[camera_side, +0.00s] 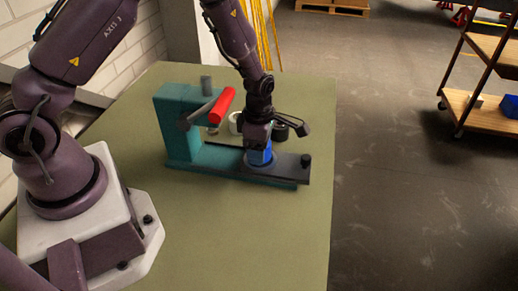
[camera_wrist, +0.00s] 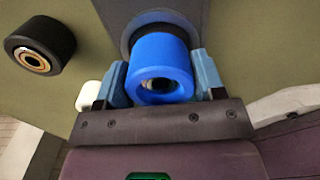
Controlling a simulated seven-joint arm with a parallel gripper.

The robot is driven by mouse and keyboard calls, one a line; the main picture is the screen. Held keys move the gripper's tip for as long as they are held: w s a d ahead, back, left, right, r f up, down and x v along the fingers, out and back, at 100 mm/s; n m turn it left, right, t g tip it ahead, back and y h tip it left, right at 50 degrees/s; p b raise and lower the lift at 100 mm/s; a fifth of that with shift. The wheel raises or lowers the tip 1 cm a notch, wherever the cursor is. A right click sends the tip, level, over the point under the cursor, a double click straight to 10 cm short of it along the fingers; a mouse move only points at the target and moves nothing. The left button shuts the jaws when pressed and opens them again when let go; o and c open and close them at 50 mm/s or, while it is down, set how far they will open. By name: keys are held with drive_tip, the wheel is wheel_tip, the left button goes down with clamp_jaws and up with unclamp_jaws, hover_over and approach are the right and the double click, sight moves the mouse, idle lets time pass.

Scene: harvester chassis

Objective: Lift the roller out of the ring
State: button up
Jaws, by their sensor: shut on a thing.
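The blue roller (camera_side: 261,157) stands upright at the flat deck of the teal chassis (camera_side: 215,158). My gripper (camera_side: 258,143) points down over it and is shut on it. In the wrist view the blue roller (camera_wrist: 158,58) sits between the two blue-grey fingers of my gripper (camera_wrist: 160,82), one on each side. The dark grey ring (camera_wrist: 130,33) shows around the far end of the roller. I cannot tell how deep the roller sits in the ring, as the roller and fingers hide part of it.
A red cylinder (camera_side: 223,105) on a lever sticks out from the chassis post, left of my gripper. A white roller (camera_side: 235,123) stands behind the deck. A black roller (camera_wrist: 40,45) stands beside the chassis. The green table (camera_side: 215,235) is clear in front.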

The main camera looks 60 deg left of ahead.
drive_tip(key=shift+r, duration=2.9)
